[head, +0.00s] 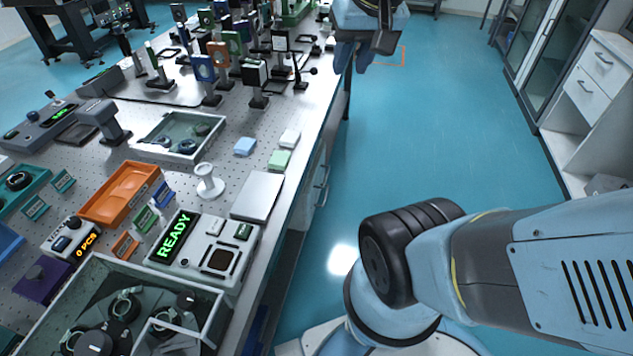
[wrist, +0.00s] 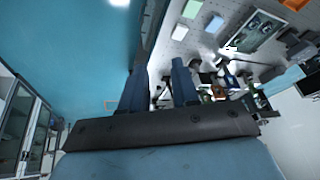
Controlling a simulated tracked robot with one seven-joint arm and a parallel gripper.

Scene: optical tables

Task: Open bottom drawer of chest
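Drawer fronts with metal handles (head: 322,180) show under the right side of the optical table, seen steeply from above and partly hidden by the tabletop. White drawers (head: 601,65) with dark handles also stand at the far right. I cannot tell which unit is the chest, and no drawer is clearly pulled out. My gripper (head: 352,62) is at the top of the head view, beyond the under-table handles and above the floor near the table's edge. In the wrist view its two blue fingers (wrist: 157,72) are apart with nothing held between them.
The optical table (head: 268,140) is crowded with mounts, trays and devices, including an orange tray (head: 118,192) and a READY display (head: 175,237). Glass-door cabinets (head: 548,55) line the right. The blue floor (head: 430,140) between is clear.

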